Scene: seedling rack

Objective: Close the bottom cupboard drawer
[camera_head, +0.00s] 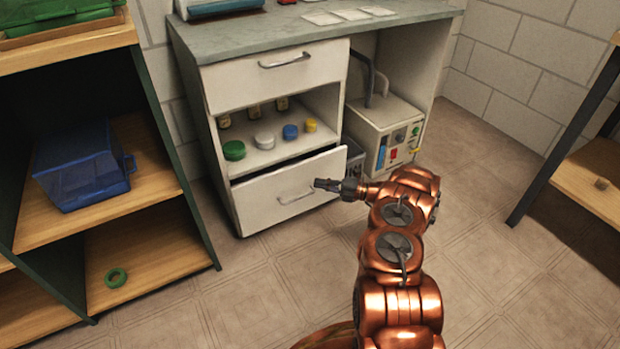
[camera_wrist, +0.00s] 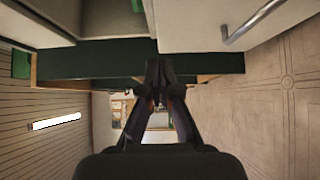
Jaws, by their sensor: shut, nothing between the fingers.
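The bottom cupboard drawer (camera_head: 260,205) is white with a curved metal handle (camera_head: 297,196). It is pulled partly out, with a dark gap along its top edge. My gripper (camera_head: 322,184) is shut and empty, close to the right part of the drawer front; I cannot tell whether it touches. In the wrist view the shut fingers (camera_wrist: 158,70) point forward beneath the pale drawer front (camera_wrist: 195,22), with its metal handle (camera_wrist: 255,22) at the upper right. The drawer's inside is hidden in the head view.
An open shelf above the drawer holds lidded jars (camera_head: 264,139) and bottles. A control box (camera_head: 385,125) stands right of the cupboard. The floor (camera_head: 480,235) between is clear.

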